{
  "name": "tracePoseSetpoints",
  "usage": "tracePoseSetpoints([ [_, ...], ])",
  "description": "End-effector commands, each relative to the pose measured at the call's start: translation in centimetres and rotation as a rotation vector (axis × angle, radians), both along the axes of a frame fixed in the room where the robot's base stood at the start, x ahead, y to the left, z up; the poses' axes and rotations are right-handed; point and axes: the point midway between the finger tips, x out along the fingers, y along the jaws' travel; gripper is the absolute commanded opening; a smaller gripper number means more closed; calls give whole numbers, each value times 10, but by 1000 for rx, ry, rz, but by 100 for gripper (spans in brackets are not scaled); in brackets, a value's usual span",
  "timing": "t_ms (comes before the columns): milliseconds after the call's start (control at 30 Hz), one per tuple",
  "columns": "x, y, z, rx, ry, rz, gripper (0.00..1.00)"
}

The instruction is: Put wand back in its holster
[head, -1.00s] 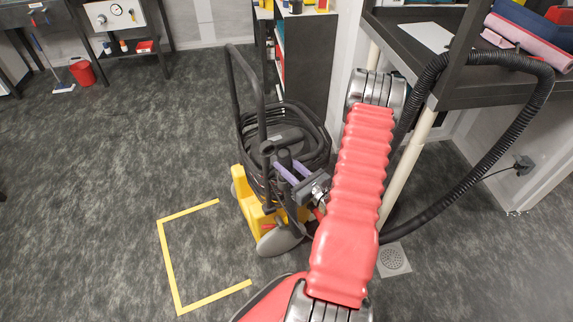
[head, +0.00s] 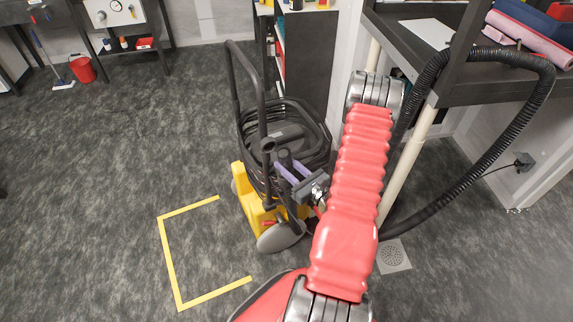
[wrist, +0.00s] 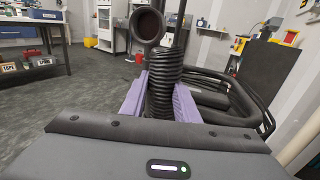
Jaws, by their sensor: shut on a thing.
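My gripper (head: 286,168), with purple fingers, is shut on a dark upright grip beside the yellow-and-black extraction machine (head: 252,202). I take this grip for the wand (head: 285,157). In the wrist view, the fingers (wrist: 160,88) lie on both sides of a black ribbed upright piece (wrist: 164,80). A round dark mouth (wrist: 148,25) with a reddish-brown inside shows just above and left of it. I cannot tell whether this is part of the wand or the holster. A second dark upright end (head: 267,147) stands left of the grip. The wand's lower end is hidden.
A black hose is coiled on the machine below its tall handle (head: 232,85). A yellow floor marking (head: 168,255) lies left of the machine.

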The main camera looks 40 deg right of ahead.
Motion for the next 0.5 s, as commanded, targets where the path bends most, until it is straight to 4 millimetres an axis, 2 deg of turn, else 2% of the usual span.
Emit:
tracePoseSetpoints([
  [167, 0, 0, -3, 0, -1, 0, 0],
  [200, 0, 0, -3, 0, -1, 0, 31],
  [500, 0, 0, -3, 0, 0, 0, 50],
])
